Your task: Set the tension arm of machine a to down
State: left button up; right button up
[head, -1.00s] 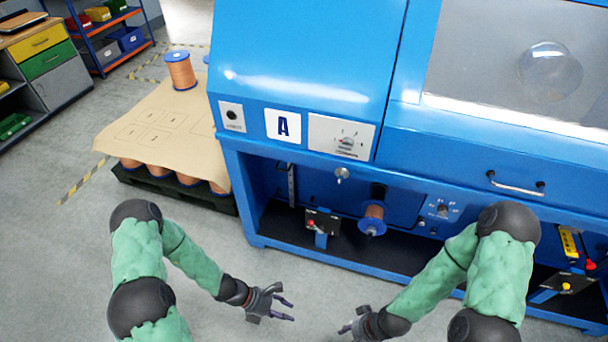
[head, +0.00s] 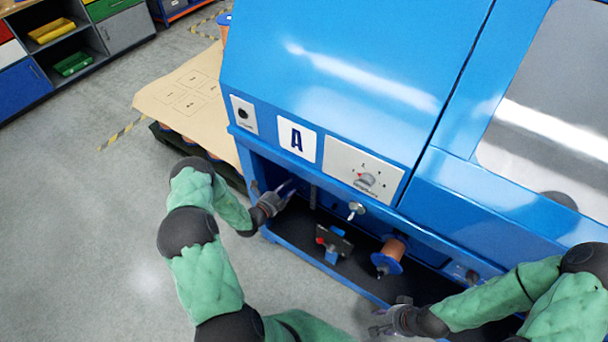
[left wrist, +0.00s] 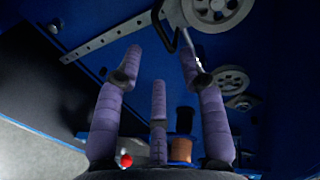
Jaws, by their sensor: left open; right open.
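In the left wrist view, a grey perforated metal bar (left wrist: 112,36) runs toward a grey pulley wheel (left wrist: 215,10) at the top. A second pulley wheel (left wrist: 228,80) is below it. A bent black rod (left wrist: 161,30) hangs near the upper pulley. I cannot tell for sure which part is the tension arm. My left gripper (head: 288,187) is open inside the lower bay's left side, its fingers (left wrist: 160,65) pointing toward the bar and pulleys. My right gripper (head: 380,325) is open, in front of the bay.
A pallet with a brown sheet (head: 180,95) stands left. The floor in front is clear.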

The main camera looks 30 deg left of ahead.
pick_arm(q)
jog(key=b+x, duration=0.3)
jog(key=x, duration=0.6)
jog(key=shift+d+f, duration=0.1)
jog(key=shift+d, duration=0.05)
grip_shut()
